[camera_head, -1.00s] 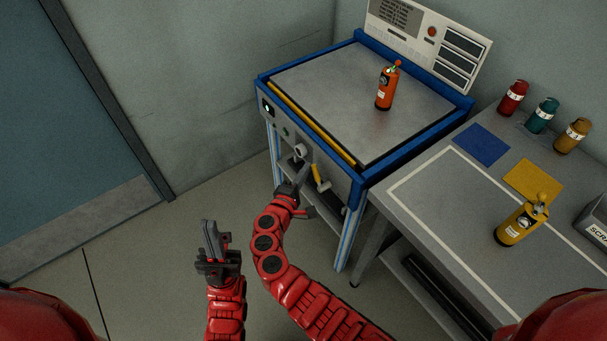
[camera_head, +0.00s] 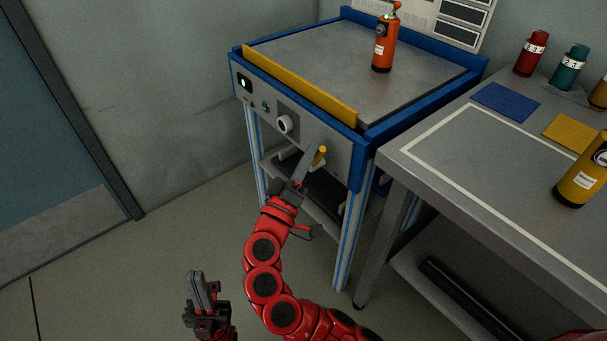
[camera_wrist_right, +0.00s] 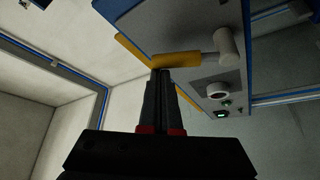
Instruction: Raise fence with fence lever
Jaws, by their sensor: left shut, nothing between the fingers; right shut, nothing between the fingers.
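The yellow fence (camera_head: 300,84) stands up as a tall strip along the front edge of the machine's metal top; part of it shows in the right wrist view (camera_wrist_right: 189,96). The fence lever has a yellow handle (camera_head: 320,155) on the front panel, partly hidden by my fingers. In the right wrist view the handle (camera_wrist_right: 178,60) lies roughly level, joined to a grey pivot (camera_wrist_right: 229,47). My right gripper (camera_head: 313,152) is shut and empty, its tips right at the handle; contact is unclear. My left gripper (camera_head: 197,283) is shut and empty, low and away from the machine.
An orange bottle (camera_head: 384,46) stands on the machine's top. A grey workbench (camera_head: 440,165) at the right holds a yellow bottle (camera_head: 583,175), blue and yellow mats and several small bottles. A round knob (camera_head: 284,124) sits on the panel. The floor at left is clear.

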